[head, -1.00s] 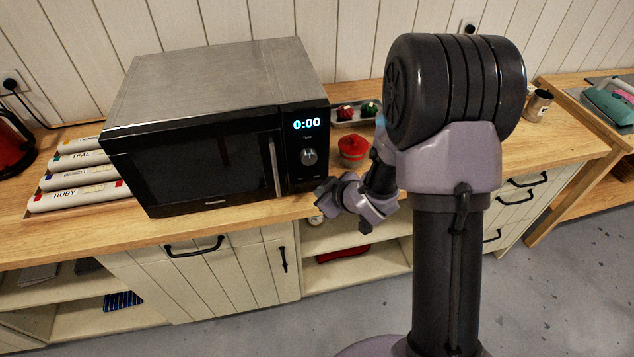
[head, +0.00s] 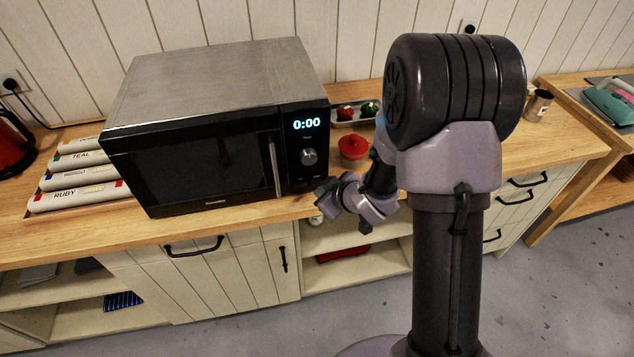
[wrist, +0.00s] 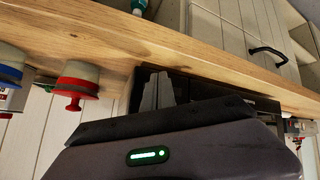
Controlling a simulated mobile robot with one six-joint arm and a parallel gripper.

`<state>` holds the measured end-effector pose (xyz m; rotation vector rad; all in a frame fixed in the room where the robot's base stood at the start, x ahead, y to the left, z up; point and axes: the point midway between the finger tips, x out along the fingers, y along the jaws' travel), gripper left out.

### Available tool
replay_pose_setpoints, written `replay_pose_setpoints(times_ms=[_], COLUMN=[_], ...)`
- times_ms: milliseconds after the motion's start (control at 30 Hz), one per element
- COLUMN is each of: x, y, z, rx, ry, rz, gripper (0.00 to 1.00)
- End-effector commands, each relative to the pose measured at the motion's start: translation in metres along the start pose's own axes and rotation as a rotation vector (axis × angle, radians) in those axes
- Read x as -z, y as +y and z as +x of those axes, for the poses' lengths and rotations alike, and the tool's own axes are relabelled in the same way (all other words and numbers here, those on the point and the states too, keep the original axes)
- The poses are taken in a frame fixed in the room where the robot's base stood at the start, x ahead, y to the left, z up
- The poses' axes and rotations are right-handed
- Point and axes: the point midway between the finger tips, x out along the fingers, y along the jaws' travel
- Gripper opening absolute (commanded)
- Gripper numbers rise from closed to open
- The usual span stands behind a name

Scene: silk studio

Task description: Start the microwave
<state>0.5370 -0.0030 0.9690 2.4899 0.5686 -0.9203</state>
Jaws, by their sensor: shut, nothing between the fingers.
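The microwave (head: 215,80) stands on the wooden counter with its door shut and a dark window. Its display (head: 306,124) on the right panel reads 0:00. A round knob (head: 309,157) sits below the display. My gripper (head: 322,190) is in front of the microwave's lower right corner, below the knob and apart from it as far as I can tell. In the wrist view my gripper (wrist: 158,92) has its fingers together and empty, with the dark microwave (wrist: 262,104) behind; the knob is not visible there.
A red-lidded jar (head: 353,150) stands right of the microwave, close to my arm; it also shows upside down in the wrist view (wrist: 76,84). A tray (head: 341,122) with small items lies behind it. Labelled rolls (head: 75,196) lie left of the microwave. The counter's front edge is below my gripper.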

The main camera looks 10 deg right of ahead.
Motion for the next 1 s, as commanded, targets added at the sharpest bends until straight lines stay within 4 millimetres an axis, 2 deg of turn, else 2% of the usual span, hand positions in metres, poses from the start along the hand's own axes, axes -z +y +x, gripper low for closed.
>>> replay_pose_setpoints(times_ms=[1000], x=[0.0056], y=[0.0056], z=[0.0076], rx=[0.0], ry=[0.0], rz=[0.0], gripper=[0.0])
